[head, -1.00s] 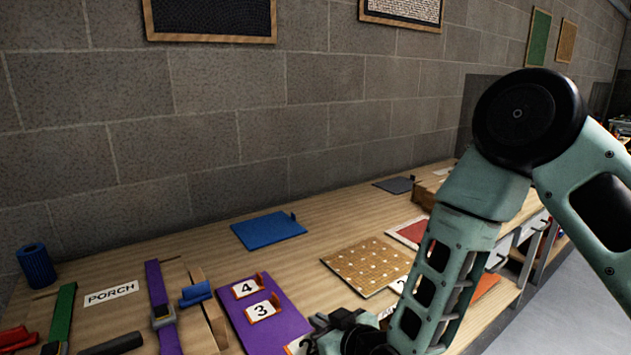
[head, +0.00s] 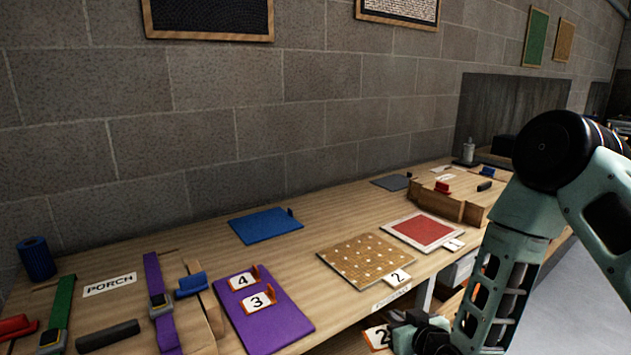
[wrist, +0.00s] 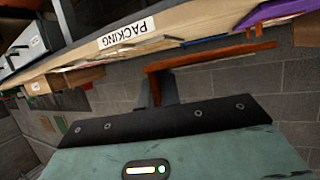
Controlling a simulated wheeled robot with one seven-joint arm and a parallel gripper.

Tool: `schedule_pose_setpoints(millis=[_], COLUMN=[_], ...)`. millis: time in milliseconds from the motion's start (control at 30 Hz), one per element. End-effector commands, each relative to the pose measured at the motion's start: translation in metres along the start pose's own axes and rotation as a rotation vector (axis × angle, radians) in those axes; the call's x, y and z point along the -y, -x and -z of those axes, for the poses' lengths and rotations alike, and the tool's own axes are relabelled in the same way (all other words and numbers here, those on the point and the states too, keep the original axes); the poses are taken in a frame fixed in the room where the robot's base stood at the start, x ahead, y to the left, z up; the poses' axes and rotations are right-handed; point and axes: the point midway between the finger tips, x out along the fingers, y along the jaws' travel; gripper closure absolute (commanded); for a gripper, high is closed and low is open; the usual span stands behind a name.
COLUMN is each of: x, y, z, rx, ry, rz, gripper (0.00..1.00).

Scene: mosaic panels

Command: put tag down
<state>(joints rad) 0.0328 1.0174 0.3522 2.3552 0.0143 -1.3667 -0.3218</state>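My gripper (head: 400,335) is low at the bottom of the head view, in front of the bench's front edge. It is shut on an orange and white tag (head: 377,338) that reads "2". In the wrist view the tag (wrist: 215,56) shows nearly edge-on as an orange strip, held clear of the bench. The gripper partly hides the tag in the head view. Two similar tags, "4" (head: 242,280) and "3" (head: 258,300), stand on the purple panel (head: 285,318).
A white card "2" (head: 398,278) lies by the tan dotted panel (head: 362,262). A red panel (head: 424,230) and a blue panel (head: 265,225) lie behind. A PACKING label (wrist: 126,34) is on the bench edge. A wooden box (head: 452,205) stands at the back right.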

Motion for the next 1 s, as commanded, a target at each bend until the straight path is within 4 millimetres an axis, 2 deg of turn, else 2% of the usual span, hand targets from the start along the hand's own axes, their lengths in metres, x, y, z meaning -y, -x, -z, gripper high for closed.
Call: schedule_pose_setpoints(millis=[33,100,200,333,467,600,700,1000], x=[-0.027,-0.059,-0.095,-0.124,-0.135,-0.129,-0.127,-0.127], y=[0.001,0.004,0.011,0.02,0.031,0.058,0.07,0.074], z=[-0.013,-0.026,-0.041,-0.055,-0.061,-0.06,-0.058,-0.057], rx=[0.005,0.005,0.004,0.002,0.003,0.004,0.002,0.0], ry=[-0.02,-0.043,-0.07,-0.094,-0.103,-0.103,-0.102,-0.106], rz=[-0.047,-0.103,-0.167,-0.223,-0.245,-0.247,-0.247,-0.25], gripper=[1.0,1.0,1.0,1.0,1.0,1.0,1.0,1.0])
